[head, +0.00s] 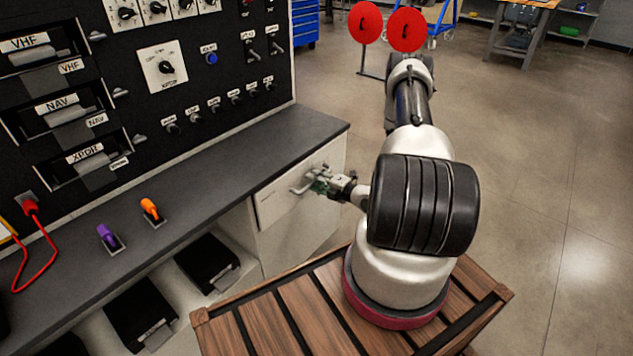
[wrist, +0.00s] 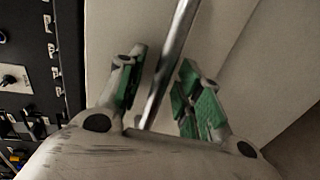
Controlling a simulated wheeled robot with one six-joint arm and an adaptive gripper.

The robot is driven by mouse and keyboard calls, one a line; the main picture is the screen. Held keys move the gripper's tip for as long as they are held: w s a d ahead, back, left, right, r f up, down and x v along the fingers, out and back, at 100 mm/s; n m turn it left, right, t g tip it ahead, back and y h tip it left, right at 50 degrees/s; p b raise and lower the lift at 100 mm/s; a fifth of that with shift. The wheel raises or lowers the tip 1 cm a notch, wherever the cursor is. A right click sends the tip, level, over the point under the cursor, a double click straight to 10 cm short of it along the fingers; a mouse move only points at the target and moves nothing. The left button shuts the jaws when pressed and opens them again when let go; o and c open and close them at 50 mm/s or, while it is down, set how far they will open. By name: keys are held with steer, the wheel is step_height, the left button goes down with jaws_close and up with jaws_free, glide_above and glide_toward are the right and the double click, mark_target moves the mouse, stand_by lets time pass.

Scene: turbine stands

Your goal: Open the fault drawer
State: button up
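The fault drawer (head: 277,203) is a pale drawer front at the right end of the bench, below the dark worktop. It looks shut. Its metal handle (head: 300,189) sticks out from the front. My gripper (head: 320,184) is at the handle's right part. In the wrist view the handle (wrist: 172,60) is a slanted bar running between the two green-padded fingers of my gripper (wrist: 160,95). The fingers are apart, with gaps beside the bar, so they are open around it. Any contact with the bar is hard to tell.
The dark worktop (head: 190,190) overhangs the drawer. It carries a purple switch (head: 106,235) and an orange switch (head: 150,208). Black bins (head: 207,262) sit in open bays to the left. Open floor (head: 540,180) lies to the right.

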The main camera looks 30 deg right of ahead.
jaws_close()
steer(key=shift+s, duration=0.1)
steer(key=f+v, duration=0.2)
steer(key=v, duration=0.8)
steer(key=f+v, duration=0.2)
steer(key=v, duration=0.9)
steer(key=shift+s, duration=0.3)
steer(key=shift+d, duration=0.1)
jaws_free()
